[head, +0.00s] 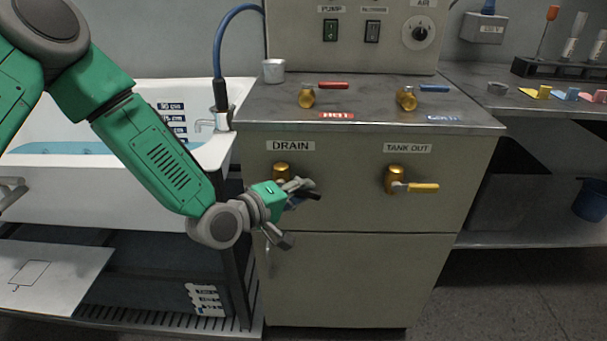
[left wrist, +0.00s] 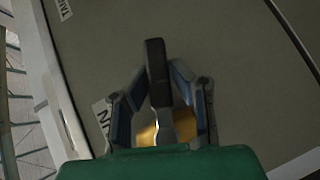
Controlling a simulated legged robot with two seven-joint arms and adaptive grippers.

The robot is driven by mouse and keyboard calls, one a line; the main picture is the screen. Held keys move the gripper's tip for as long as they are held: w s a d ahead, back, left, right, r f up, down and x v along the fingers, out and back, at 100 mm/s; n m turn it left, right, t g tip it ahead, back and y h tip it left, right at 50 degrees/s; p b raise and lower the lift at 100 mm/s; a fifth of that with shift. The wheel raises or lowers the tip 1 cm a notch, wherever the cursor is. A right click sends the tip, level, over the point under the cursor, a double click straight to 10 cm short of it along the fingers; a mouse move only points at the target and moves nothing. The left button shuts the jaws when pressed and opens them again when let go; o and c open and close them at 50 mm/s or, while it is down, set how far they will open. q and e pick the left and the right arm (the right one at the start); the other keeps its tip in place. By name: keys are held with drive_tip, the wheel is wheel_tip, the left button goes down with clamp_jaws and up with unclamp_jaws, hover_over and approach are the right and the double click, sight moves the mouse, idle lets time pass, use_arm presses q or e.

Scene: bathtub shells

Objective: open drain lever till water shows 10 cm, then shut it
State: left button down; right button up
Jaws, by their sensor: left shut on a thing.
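The drain valve has a brass body (head: 282,171) under the DRAIN label on the cabinet front. Its lever has a black grip (head: 313,195) pointing right and slightly down. My left gripper (head: 300,190) is at this lever. In the left wrist view, the black lever grip (left wrist: 156,60) runs between the fingers of my left gripper (left wrist: 159,78), with the brass body (left wrist: 148,134) behind. The white tub (head: 100,193) holds blue water (head: 50,147). The water lies near the lower marks of the depth scale (head: 171,112) on the tub wall; my arm crosses there, and the exact reading cannot be told. My right gripper is out of view.
The tank-out valve (head: 396,179) with its yellow lever sits right of the drain valve. A blue hose (head: 218,50) runs at the tub's corner. Floor at right is clear.

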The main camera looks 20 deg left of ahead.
use_arm(q)
drive_tip(key=m+g+y+p, duration=0.1)
drive_tip(key=p, duration=0.1)
drive_tip(key=f+m+g+y+p, duration=0.1)
drive_tip(key=p, duration=0.2)
drive_tip(key=shift+s+a+f+y, duration=0.1)
drive_tip(key=shift+s+a+y, duration=0.1)
drive_tip(key=shift+a+y, duration=0.1)
drive_tip(key=p, duration=0.1)
drive_tip(key=f+m+y+p, duration=0.1)
drive_tip(key=shift+s+a+f+g+p, duration=0.1)
drive_tip(key=shift+a+g+p, duration=0.25)
drive_tip(key=shift+g, duration=0.05)
drive_tip(key=shift+s+f, duration=0.1)
drive_tip(key=shift+f, duration=0.05)
drive_tip(key=c, duration=1.6)
unclamp_jaws()
drive_tip(key=shift+o, duration=0.8)
drive_tip(key=shift+w, duration=0.2)
